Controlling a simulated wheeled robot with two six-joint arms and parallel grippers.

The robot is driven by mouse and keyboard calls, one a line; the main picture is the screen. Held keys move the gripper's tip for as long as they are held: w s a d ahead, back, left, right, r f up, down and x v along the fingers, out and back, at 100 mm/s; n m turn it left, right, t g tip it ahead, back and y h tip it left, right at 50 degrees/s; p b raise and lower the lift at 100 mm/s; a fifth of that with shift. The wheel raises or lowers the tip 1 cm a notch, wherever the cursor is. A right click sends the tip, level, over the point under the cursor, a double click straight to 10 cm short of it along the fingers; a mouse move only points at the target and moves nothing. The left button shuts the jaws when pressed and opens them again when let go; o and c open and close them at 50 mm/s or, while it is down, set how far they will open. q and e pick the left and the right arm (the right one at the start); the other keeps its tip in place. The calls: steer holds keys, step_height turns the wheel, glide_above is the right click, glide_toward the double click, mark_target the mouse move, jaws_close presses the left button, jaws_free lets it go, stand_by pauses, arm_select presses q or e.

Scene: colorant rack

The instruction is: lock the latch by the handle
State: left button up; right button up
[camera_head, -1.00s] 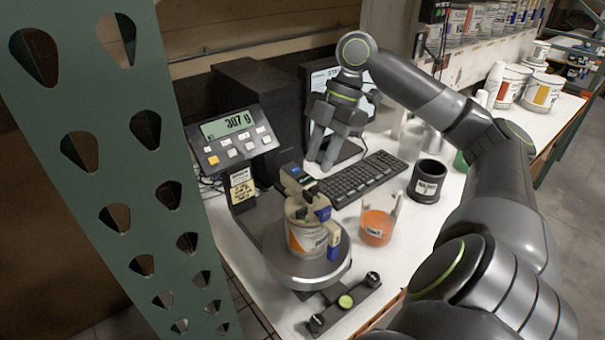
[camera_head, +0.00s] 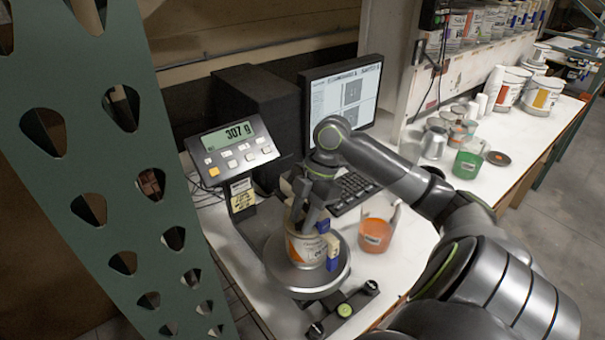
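A can (camera_head: 305,248) with a white and orange label stands upright on the round scale plate (camera_head: 298,283). A beige clamp-like lid piece with blue-ended parts (camera_head: 330,252) sits on it and hangs down its right side. My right gripper (camera_head: 302,221) points down at the top of the can. Its two fingers are apart, with a narrow gap between them, and they overlap the upper latch part. The dark handle at the top is mostly hidden behind the fingers, so I cannot tell whether they touch it. My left gripper is not in view.
The scale display (camera_head: 238,131) reads 307 g. An orange cup (camera_head: 376,234) stands right of the can. A keyboard (camera_head: 352,190) and a monitor (camera_head: 345,95) are behind. A green cup (camera_head: 469,160) and several cans stand farther right. A green perforated post (camera_head: 100,170) fills the left.

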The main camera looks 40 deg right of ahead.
jaws_close()
